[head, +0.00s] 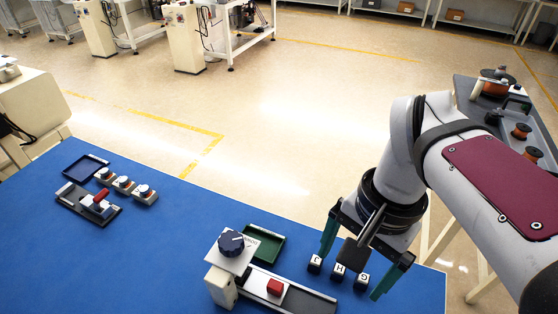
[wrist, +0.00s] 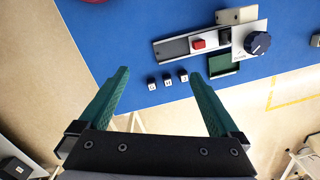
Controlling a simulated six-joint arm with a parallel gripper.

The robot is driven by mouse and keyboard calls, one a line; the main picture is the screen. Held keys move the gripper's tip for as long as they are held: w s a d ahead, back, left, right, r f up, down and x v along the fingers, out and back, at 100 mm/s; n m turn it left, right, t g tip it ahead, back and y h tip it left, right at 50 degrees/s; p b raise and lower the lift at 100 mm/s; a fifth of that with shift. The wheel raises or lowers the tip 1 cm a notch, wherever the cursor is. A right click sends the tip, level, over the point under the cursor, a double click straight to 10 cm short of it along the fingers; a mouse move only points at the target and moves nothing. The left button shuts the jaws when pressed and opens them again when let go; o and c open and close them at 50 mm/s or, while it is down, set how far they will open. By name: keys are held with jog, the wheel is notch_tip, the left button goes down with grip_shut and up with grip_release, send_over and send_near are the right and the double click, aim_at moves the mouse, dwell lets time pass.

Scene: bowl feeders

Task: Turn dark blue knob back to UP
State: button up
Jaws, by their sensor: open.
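The dark blue knob (head: 231,243) sits on a white plate on a raised block near the front middle of the blue table. It also shows at the upper right of the wrist view (wrist: 257,43). Its pointer direction is too small to tell. My gripper (head: 356,266) is open and empty, to the right of the knob, above or near the lettered cubes. In the wrist view its green fingers (wrist: 158,84) are wide apart, well away from the knob.
A slide rail with a red block (head: 275,287) and a green tray (head: 264,245) lie beside the knob. Several lettered cubes (head: 338,271) stand near my fingers. A dark blue tray (head: 84,168) and other small knobs (head: 123,183) are at the left. The table between is clear.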

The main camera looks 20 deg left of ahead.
jog(key=w+a+r+n, duration=0.15)
jog(key=w+a, duration=0.25)
jog(key=a, duration=0.5)
send_near(230, 240)
jog(key=shift+t+h, duration=0.3)
jog(key=shift+h, duration=0.1)
jog(key=f, duration=0.9)
jog(key=shift+s+a+f, duration=0.1)
jog(key=shift+s+a, duration=0.2)
jog(key=c, duration=1.4)
jog(key=shift+o, duration=0.2)
